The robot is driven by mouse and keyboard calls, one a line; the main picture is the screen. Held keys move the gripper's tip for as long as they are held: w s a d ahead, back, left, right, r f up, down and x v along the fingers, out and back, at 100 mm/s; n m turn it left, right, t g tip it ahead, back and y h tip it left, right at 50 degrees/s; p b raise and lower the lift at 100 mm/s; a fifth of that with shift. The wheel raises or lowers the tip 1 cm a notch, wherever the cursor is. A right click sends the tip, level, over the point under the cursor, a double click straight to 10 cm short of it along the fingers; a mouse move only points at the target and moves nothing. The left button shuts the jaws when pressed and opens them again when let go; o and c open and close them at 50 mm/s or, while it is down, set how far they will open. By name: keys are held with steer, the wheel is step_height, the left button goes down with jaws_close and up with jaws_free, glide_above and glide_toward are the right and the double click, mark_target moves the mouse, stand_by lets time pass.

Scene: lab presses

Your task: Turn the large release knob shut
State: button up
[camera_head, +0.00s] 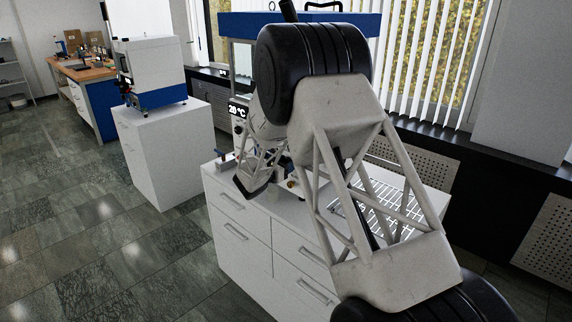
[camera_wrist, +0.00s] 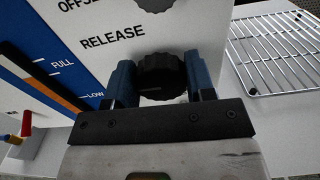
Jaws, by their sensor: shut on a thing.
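The large black release knob (camera_wrist: 162,78) sits on the white panel of the press, just below the printed word RELEASE (camera_wrist: 112,36) in the wrist view. My gripper (camera_wrist: 160,80) is shut on the knob, with one blue finger on its left side and one on its right. The knob's rim is ribbed, and its lower edge is hidden by the dark gripper bar. In the head view, my arm covers the knob and most of the press front. The blue-topped press (camera_head: 235,27) stands on a white cabinet there.
A second black knob (camera_wrist: 154,3) is at the top edge of the wrist view, by the word OFFSET. A wire rack (camera_wrist: 275,55) lies to the right. A red-handled valve (camera_wrist: 26,124) is at lower left. Another white and blue machine (camera_head: 150,70) stands apart on its own cabinet.

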steer(key=m, duration=0.4)
steer(key=shift+s+m, duration=0.1)
steer(key=shift+m, duration=0.3)
steer(key=m, duration=0.4)
steer(key=shift+d+f+m, duration=0.1)
steer(key=shift+m, duration=0.2)
steer(key=m, duration=0.3)
steer(key=shift+m, duration=0.3)
steer(key=shift+s+f+m, duration=0.1)
steer(key=shift+f+m, duration=0.05)
steer(key=shift+m, duration=2.15)
steer(key=o, duration=0.9)
steer(key=shift+v, duration=3.85)
